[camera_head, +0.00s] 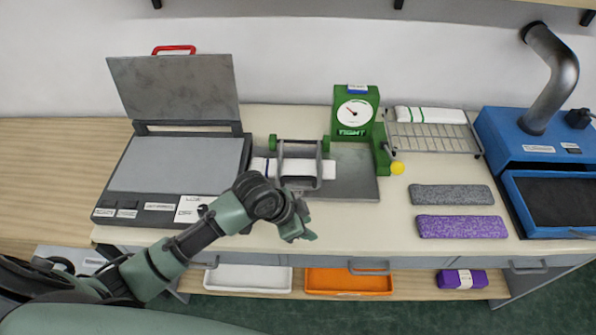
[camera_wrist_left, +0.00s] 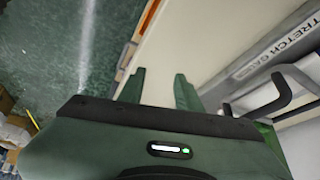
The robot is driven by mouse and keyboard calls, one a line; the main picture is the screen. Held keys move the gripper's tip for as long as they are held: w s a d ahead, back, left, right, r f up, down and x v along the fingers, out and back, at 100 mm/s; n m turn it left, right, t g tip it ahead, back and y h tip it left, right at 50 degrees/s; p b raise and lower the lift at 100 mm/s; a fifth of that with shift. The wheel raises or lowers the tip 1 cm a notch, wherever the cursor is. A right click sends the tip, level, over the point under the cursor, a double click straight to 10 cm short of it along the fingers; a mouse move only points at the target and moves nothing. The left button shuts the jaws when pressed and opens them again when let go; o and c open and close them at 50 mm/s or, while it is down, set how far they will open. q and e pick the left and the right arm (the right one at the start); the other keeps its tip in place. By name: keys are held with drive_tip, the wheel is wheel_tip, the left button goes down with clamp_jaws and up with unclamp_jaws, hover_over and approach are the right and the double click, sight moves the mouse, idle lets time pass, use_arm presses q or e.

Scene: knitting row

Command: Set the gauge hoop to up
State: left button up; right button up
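The stretch gauge has a grey base plate (camera_head: 352,172), green posts and a green dial unit (camera_head: 355,112). Its grey gauge hoop (camera_head: 300,182) sits at the left of the plate, between green supports, over a white fabric strip (camera_head: 264,167). I cannot tell the hoop's exact angle. In the left wrist view a dark bar of the hoop (camera_wrist_left: 283,88) shows at the right, beside the gauge's label strip (camera_wrist_left: 272,57). My left gripper (camera_head: 298,232) is in front of and below the hoop, apart from it. Its two fingers (camera_wrist_left: 160,88) are spread with nothing between them. My right gripper is out of view.
An open grey press (camera_head: 175,165) stands left of the gauge. Drawer handles (camera_head: 369,268) line the table's front edge.

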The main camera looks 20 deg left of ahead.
sight(301, 177)
use_arm(q)
drive_tip(key=w+a+r+m, duration=0.4)
drive_tip(key=w+a+r, duration=0.5)
drive_tip(key=w+r, duration=0.2)
drive_tip(key=shift+g, duration=0.4)
drive_tip(key=p+x, duration=0.2)
drive_tip(key=x, duration=0.5)
drive_tip(key=shift+s+f+p, duration=0.1)
drive_tip(key=shift+s+p, duration=0.1)
drive_tip(key=shift+p, duration=0.2)
drive_tip(key=shift+w+d+f, duration=0.1)
drive_tip(key=shift+f, duration=0.35)
drive_tip(key=c, duration=0.7)
clamp_jaws()
